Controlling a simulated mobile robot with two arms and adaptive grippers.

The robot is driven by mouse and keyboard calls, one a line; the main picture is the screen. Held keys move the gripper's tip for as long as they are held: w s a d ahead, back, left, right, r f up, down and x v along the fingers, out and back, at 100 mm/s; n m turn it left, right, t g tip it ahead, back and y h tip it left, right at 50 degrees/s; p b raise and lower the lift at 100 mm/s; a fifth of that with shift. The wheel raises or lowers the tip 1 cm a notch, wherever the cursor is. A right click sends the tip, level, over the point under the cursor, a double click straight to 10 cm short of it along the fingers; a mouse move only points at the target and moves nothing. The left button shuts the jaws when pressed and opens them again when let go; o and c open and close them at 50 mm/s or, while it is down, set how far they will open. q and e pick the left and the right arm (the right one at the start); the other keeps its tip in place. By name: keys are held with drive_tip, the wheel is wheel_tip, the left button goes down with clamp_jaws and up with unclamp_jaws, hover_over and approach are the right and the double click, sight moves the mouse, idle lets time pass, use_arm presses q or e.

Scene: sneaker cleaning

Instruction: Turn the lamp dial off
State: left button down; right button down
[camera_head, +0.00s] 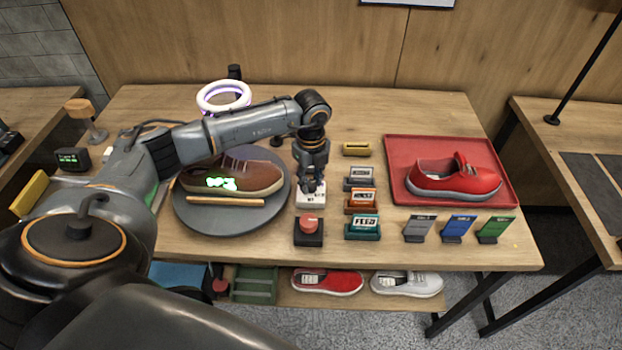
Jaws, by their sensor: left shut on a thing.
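The ring lamp (223,97) stands at the back left of the table, and its ring glows white with a purple inner edge. A small white box (309,199) with dark markings sits right of the round grey turntable. My left gripper (313,186) points straight down onto the top of this box. Its fingers are shut on the lamp dial there, and they hide the dial itself. My right gripper is out of view.
A brown sneaker (240,174) with glowing green marks lies on the turntable (225,219). A red button (308,226) is just in front of the box. Several card holders (363,226) stand to the right. A red tray (399,150) holds a red sneaker (455,178).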

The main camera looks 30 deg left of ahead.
use_arm(q)
drive_tip(key=shift+f+m+b, duration=0.1)
drive_tip(key=shift+m+b, duration=0.45)
drive_tip(key=shift+m, duration=0.25)
drive_tip(key=m+b, duration=0.2)
drive_tip(key=m, duration=0.1)
drive_tip(key=m+b, duration=0.4)
drive_tip(key=m, duration=0.3)
drive_tip(key=shift+m, duration=0.3)
drive_tip(key=m+b, duration=0.3)
drive_tip(key=m, duration=0.3)
drive_tip(key=shift+b, duration=0.35)
drive_tip(key=m+b, duration=0.2)
drive_tip(key=m, duration=0.3)
drive_tip(key=shift+m, duration=0.5)
drive_tip(key=c, duration=1)
unclamp_jaws()
